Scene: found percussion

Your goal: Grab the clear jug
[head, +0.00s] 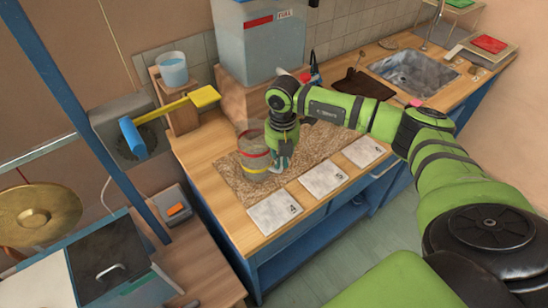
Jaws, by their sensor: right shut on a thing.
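A clear jug (251,154) with a red band and a yellow band lower down stands on the speckled brown mat (232,183) on the wooden counter. My right gripper (279,163) points down at the jug's right side and is shut on it. The gripper's fingers are partly hidden behind its own body and the jug's edge. My left gripper is not in view.
White numbered tiles (323,179) lie along the counter's front edge. A large clear tank (251,48) stands behind on a wooden block. A small tub of bluish water (172,68), a blue-and-yellow mallet (170,108) and a gong (37,212) are at left. A sink (412,70) is at back right.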

